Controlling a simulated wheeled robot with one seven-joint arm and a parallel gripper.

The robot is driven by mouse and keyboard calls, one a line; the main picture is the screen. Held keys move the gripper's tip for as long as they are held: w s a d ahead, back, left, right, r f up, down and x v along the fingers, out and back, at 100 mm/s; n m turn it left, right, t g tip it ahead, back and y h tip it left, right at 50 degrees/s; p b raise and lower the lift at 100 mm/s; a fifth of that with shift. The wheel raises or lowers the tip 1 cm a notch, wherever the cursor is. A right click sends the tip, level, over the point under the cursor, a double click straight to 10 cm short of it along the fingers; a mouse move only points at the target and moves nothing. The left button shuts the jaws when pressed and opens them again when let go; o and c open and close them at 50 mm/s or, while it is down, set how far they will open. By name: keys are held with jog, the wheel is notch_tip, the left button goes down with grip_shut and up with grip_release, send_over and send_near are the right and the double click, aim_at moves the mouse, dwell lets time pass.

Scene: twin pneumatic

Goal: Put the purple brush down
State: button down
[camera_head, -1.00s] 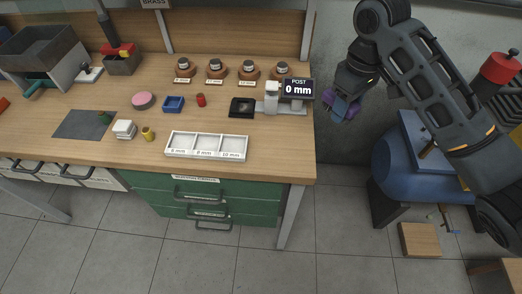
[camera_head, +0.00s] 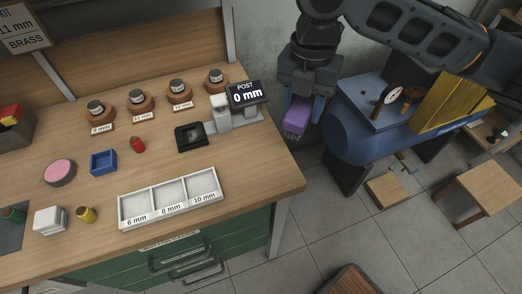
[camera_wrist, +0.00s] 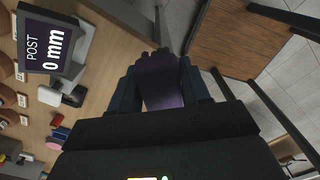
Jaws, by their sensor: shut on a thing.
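The purple brush (camera_head: 297,116) is held between the fingers of my gripper (camera_head: 302,108), to the right of the workbench's right edge and next to the blue machine. In the wrist view the purple brush (camera_wrist: 160,82) fills the space between the two dark blue fingers of my gripper (camera_wrist: 160,88). The gripper is shut on it. The brush is in the air, apart from the bench.
The wooden bench (camera_head: 255,180) holds a post gauge with a 0 mm display (camera_head: 246,92), a black pad (camera_head: 192,137), and a white three-compartment tray (camera_head: 172,219). A blue machine (camera_head: 355,140) stands right. A wooden stool (camera_head: 487,187) stands on the floor. The bench's right front corner is clear.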

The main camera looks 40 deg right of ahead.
jog(key=p, duration=0.1)
send_over(265, 161)
notch_tip(265, 161, down, 5)
jog(key=shift+r, duration=0.1)
jog(key=shift+f+p, duration=0.45)
jog(key=shift+f, duration=1.65)
jog(key=shift+f, duration=0.2)
jog(key=c, duration=0.5)
grip_release()
jog(key=shift+r, duration=0.1)
notch_tip(265, 161, up, 12)
jog(key=shift+r, duration=0.15)
